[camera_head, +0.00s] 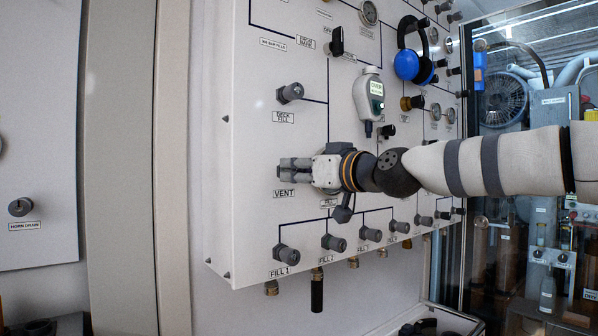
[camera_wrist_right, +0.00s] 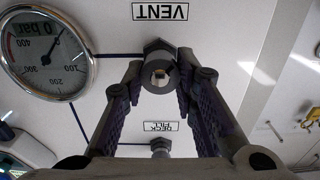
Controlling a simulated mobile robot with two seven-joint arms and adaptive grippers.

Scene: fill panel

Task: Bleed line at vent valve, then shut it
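The white panel (camera_head: 300,235) carries the VENT label (camera_head: 285,193), which also shows upside down in the right wrist view (camera_wrist_right: 160,11). My right gripper (camera_head: 290,172) comes in from the right, in front of the vent valve. In the right wrist view the dark vent valve knob (camera_wrist_right: 160,74) sits between the fingertips, with no clear gap on either side. The right gripper appears shut on it. The knob is hidden in the head view. A round pressure gauge (camera_wrist_right: 45,50) with a "0 bar" marking lies beside it in the wrist view. My left gripper is out of view.
The deck fill knob (camera_head: 290,93) is above the vent. A row of fill knobs, including Fill 1 (camera_head: 286,254), runs below. A handheld device (camera_head: 370,95) and blue ear defenders (camera_head: 407,65) hang on the panel. A glass door (camera_head: 480,140) is at the right.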

